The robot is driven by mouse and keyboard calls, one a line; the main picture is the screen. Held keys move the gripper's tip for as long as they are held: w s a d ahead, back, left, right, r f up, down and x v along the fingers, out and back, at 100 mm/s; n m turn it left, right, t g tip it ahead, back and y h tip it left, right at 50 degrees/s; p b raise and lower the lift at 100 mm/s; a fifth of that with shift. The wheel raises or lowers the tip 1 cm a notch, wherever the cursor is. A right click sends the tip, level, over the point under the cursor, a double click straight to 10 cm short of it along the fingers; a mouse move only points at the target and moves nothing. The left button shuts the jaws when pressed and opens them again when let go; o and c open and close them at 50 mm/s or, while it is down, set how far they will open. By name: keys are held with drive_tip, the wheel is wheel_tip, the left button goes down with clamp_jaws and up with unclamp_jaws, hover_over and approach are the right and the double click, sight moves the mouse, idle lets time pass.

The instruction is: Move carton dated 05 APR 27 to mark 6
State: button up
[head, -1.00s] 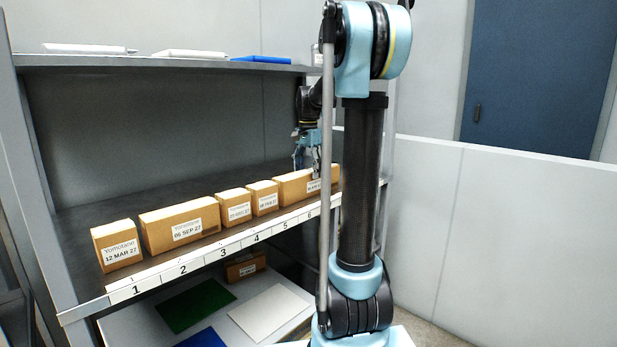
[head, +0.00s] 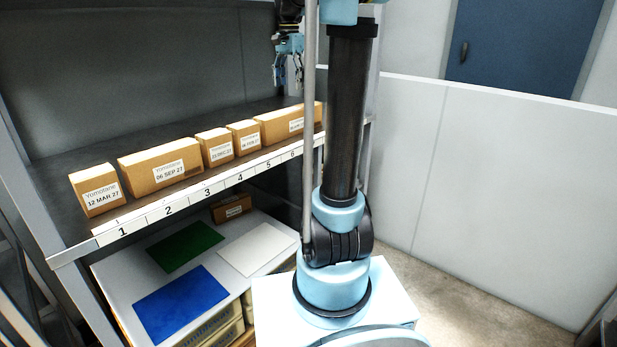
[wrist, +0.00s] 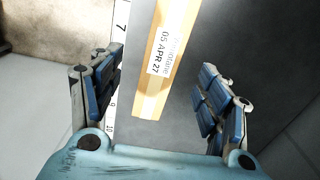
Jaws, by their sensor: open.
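The carton dated 05 APR 27 (wrist: 151,96) is long and brown, with its white label legible in the wrist view. It lies along the numbered strip (wrist: 121,20), with 7 beside its label. In the head view, the rightmost long carton (head: 275,130) looks like the same one, behind marks 5 and 6; its date is too small to read and my arm hides its right end. My gripper (head: 288,80) is open and empty above that carton. In the wrist view, the fingers (wrist: 160,72) stand apart on either side of the carton, without visible contact.
To the left on the shelf stand cartons dated 12 MAR 27 (head: 97,191) and 06 SEP 27 (head: 160,164), then two small cartons (head: 214,147). Bare shelf lies behind the row. Below are another carton (head: 231,208) and green, white and blue sheets (head: 183,305).

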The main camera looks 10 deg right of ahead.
drive_tip(key=s+f+n+t, duration=0.1)
drive_tip(key=s+f+n, duration=0.4)
drive_tip(key=s+f, duration=0.9)
drive_tip(key=s+f+n+t, duration=0.1)
drive_tip(key=s+f+n, duration=0.4)
drive_tip(key=s+f, duration=1)
drive_tip(key=s, duration=0.4)
drive_tip(key=shift+s+d+f+n, duration=0.15)
drive_tip(key=shift+s+n, duration=0.15)
drive_tip(key=shift+s, duration=0.05)
